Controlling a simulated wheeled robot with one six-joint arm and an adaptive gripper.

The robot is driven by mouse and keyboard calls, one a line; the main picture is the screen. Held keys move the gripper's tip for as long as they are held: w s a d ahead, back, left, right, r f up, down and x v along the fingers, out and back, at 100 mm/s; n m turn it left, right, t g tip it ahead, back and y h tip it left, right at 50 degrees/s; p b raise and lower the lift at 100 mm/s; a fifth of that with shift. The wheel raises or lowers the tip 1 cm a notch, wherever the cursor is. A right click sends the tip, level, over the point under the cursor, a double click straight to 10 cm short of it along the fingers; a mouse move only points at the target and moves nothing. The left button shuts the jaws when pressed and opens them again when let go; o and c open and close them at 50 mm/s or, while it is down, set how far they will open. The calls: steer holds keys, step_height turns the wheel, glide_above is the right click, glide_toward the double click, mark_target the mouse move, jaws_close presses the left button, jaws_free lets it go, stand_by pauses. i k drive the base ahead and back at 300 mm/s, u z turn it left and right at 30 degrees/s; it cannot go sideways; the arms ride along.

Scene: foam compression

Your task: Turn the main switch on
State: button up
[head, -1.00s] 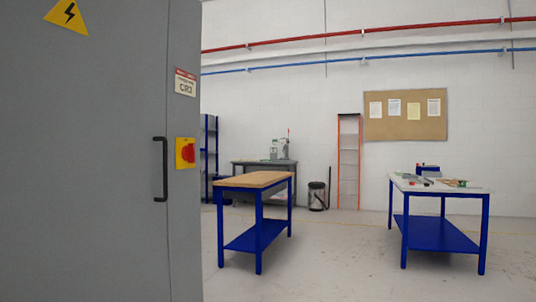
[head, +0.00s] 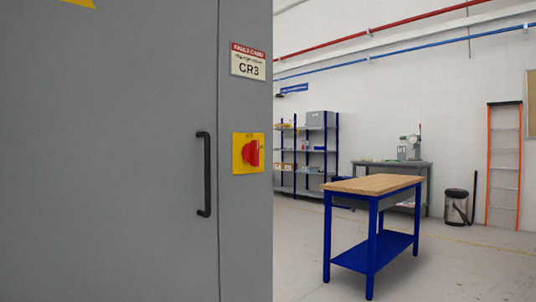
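The main switch (head: 252,153) is a red rotary knob on a yellow square plate. It is mounted on the right-hand strip of a large grey cabinet (head: 110,170), right of the door's black handle (head: 204,174). The small lettering on the plate is too blurred to read, so I cannot tell the switch position for certain. A label reading CR3 (head: 249,62) sits above the switch. My gripper is not in view.
A blue-legged workbench (head: 373,187) with a wooden top stands right of the cabinet. Behind it are a shelf unit (head: 310,150), a grey table (head: 425,170), a bin (head: 456,206) and an orange ladder (head: 503,165). Floor at the front right is clear.

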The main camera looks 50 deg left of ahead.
mark_target(250, 152)
steer(key=u, duration=0.8)
steer(key=i, duration=1.05)
steer(key=u, duration=1.1)
